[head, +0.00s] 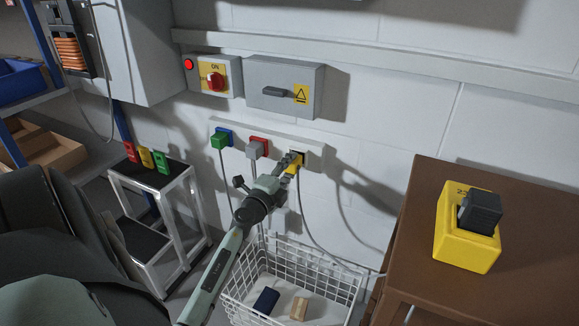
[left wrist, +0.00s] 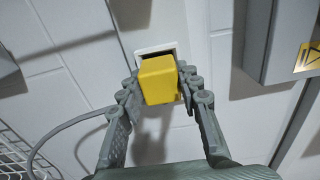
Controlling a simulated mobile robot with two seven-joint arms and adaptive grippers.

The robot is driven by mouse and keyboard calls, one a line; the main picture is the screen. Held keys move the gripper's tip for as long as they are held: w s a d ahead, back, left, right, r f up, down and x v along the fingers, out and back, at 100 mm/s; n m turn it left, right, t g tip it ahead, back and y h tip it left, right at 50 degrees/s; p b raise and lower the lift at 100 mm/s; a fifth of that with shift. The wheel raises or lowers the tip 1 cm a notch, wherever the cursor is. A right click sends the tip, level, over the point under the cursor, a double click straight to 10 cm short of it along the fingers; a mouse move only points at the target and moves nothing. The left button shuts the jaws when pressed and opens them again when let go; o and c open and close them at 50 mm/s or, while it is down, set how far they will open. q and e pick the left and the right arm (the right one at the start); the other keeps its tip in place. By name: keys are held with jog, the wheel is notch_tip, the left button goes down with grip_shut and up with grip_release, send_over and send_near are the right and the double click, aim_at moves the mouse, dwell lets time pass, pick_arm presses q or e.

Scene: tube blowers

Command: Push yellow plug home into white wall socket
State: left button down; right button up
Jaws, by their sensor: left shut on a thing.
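The yellow plug (head: 292,168) is between the fingers of my left gripper (head: 289,163), right at the last socket on the right of the white wall strip. In the left wrist view the yellow plug (left wrist: 158,82) sits between both fingertips, its block facing me. Behind it the white rim of the wall socket (left wrist: 154,49) shows above and beside the plug. The plug covers most of the opening, so I cannot tell how deep it sits. My right gripper is not in view.
The white strip (head: 274,136) also holds a green plug (head: 221,140) and a grey plug (head: 257,150). A grey box (head: 285,85) and a red-switch panel (head: 214,76) hang above. A wire basket (head: 290,258) stands below, with a brown cabinet (head: 411,225) at right.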

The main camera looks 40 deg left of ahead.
pick_arm(q)
jog(key=shift+w+a, duration=0.15)
jog(key=shift+w, duration=0.4)
dwell(0.4)
jog(key=c, duration=1)
grip_release()
jog(key=v, duration=1.2)
jog(key=shift+r, duration=0.1)
